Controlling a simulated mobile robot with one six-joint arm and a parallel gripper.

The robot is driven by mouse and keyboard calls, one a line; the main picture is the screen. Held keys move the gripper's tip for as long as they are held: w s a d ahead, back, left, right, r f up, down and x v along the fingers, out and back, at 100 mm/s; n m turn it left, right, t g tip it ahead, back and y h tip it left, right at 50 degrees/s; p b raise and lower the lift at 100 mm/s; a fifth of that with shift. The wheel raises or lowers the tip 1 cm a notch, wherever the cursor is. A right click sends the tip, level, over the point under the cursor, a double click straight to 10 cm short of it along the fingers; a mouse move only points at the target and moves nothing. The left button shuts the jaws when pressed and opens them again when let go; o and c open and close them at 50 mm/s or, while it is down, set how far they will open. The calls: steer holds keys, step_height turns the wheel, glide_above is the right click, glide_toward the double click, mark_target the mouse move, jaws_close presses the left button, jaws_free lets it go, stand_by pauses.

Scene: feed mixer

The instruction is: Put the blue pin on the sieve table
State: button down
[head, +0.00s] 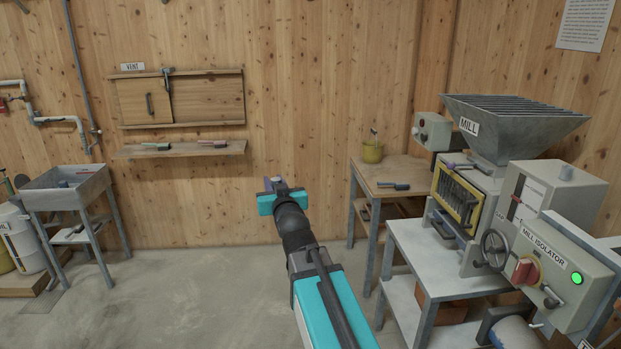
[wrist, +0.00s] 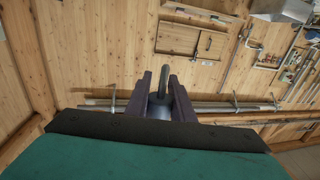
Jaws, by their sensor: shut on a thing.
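My gripper (head: 275,184) is raised in front of the plank wall, pointing away from the head camera. No sign names the sieve table. A grey tray-topped stand (head: 68,193) at the left may be it. A wooden table (head: 400,168) stands right of my gripper.
The mill (head: 510,125) and its isolator box (head: 560,275) crowd the right side, beside a grey stand (head: 425,262). A wall shelf (head: 180,151) with small handled items sits below the vent hatch (head: 210,100). The concrete floor (head: 190,295) at centre left is clear.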

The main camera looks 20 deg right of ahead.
steer(key=shift+n+y, duration=0.4)
steer(key=shift+y, duration=0.2)
steer(key=a, duration=0.2)
steer(key=s+a, duration=0.1)
steer(key=a, duration=0.2)
steer(key=shift+s+f, duration=0.1)
steer(key=shift+f, duration=0.05)
